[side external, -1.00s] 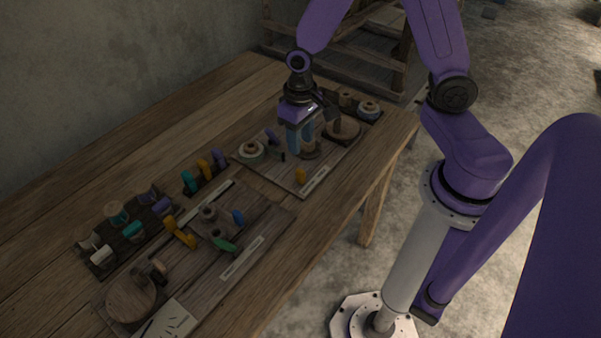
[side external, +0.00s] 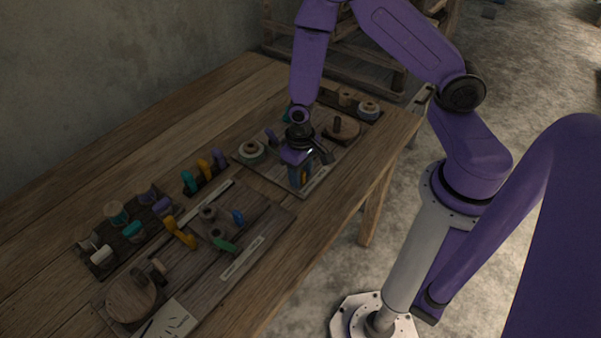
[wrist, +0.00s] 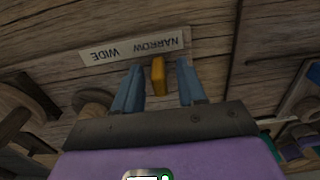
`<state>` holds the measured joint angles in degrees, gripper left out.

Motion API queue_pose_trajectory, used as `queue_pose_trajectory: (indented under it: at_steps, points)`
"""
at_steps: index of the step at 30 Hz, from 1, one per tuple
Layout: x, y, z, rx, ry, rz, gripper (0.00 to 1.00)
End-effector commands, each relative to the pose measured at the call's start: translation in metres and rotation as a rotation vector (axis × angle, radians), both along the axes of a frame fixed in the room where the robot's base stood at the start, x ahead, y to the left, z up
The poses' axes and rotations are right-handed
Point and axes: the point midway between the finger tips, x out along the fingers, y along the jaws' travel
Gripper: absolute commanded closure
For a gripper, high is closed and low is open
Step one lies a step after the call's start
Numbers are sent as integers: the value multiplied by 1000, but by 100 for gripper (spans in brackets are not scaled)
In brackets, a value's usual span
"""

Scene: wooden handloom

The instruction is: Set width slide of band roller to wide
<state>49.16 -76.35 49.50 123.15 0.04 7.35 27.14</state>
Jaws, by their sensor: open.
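The width slide's orange knob (wrist: 158,76) stands between my gripper's two blue fingers in the wrist view, with a visible gap on each side. It is beside the NARROW end of the pale label (wrist: 135,45), which reads upside down with WIDE to the left. My gripper (wrist: 158,88) is open, its fingers straddling the knob. In the side view my gripper (side external: 299,184) is low over the band roller's board (side external: 262,177), in front of the label strip. My wrist hides much of the slide there.
The roller's round wooden disc (side external: 341,127) and a spool (side external: 251,150) stand on the same board. Rows of coloured spools (side external: 120,225) stand further left. The table's front edge is close by.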

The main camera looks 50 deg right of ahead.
Motion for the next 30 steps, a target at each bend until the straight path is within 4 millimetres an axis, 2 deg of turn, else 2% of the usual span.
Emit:
queue_pose_trajectory:
  at_steps: [10,11,12,14,15,22,30]
  points:
    - [0,0,-3,0,-1,0,60]
    - [0,0,-3,0,0,0,66]
    - [0,0,-3,0,0,0,79]
    - [0,0,-3,0,0,0,99]
    - [0,0,-3,0,0,0,100]
    - [0,-6,-3,-1,1,-2,100]
    - [1,-48,-3,0,1,-5,100]
